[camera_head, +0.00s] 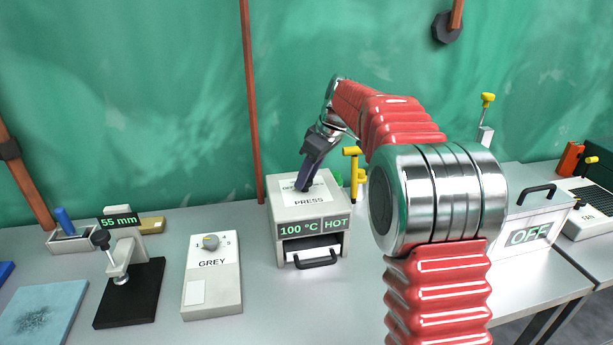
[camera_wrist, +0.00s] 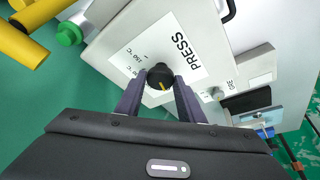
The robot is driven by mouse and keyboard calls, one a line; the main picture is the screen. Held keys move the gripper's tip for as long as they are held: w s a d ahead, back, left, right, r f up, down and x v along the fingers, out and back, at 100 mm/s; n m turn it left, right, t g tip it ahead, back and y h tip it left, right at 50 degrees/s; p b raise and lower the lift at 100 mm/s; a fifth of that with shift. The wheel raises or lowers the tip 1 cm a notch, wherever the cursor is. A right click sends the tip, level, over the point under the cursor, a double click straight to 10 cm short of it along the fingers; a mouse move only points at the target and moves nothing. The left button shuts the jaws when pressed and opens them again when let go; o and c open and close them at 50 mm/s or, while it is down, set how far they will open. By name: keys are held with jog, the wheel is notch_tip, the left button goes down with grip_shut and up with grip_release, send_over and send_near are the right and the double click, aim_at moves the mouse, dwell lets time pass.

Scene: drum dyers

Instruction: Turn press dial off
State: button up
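The press (camera_head: 309,217) is a pale box on the bench, and its display reads "100 °C" and "HOT". In the wrist view, its top plate (camera_wrist: 187,52) carries the word PRESS and temperature marks. The press dial (camera_wrist: 160,76) is a black round knob with a yellow pointer line. My gripper (camera_head: 302,188) reaches down to the press top. In the wrist view, the fingers of my gripper (camera_wrist: 160,82) stand on either side of the dial, very close to it. I cannot tell whether they touch it. In the head view, the gripper hides the dial.
A grey dial box (camera_head: 212,275) and a 55 mm stand (camera_head: 125,255) are to the left. Yellow-handled tools (camera_head: 352,165) stand behind the press. A pale box reading OFF (camera_head: 525,235) is at the right. Bench between press and dial box is clear.

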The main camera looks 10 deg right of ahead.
jog(key=o, duration=0.4)
jog(key=v, duration=1.3)
jog(key=shift+s+d+r, duration=0.15)
jog(key=shift+d+r, duration=0.05)
jog(key=shift+r, duration=0.1)
